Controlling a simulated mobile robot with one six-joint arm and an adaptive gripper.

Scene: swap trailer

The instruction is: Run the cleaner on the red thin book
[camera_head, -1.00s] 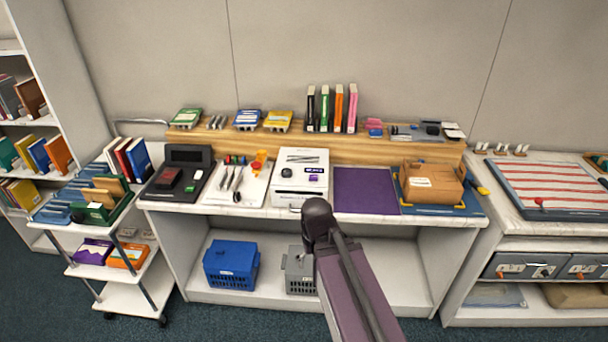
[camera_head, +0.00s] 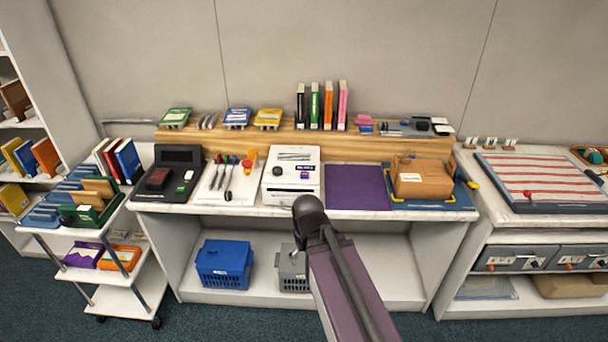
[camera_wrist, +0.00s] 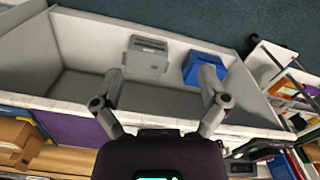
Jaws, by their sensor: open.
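Upright books stand on the white cart at the left in the head view, and a red thin book (camera_head: 112,160) is among them, beside a blue one (camera_head: 128,160). A white boxy machine (camera_head: 292,178) with a small purple label sits mid-bench; it may be the cleaner, but its lettering is too small to read. My gripper (camera_wrist: 160,97) is open and empty in the wrist view, its two fingers wide apart in front of the bench's lower shelf. It touches nothing that I can see. The gripper's fingers do not show clearly in the head view.
A purple mat (camera_head: 355,187) lies bare right of the machine, with a cardboard box (camera_head: 421,180) beyond it. A blue basket (camera_head: 224,264) and a grey basket (camera_head: 292,268) stand on the lower shelf. Dark tray and tools fill the bench's left. Carpeted floor in front is clear.

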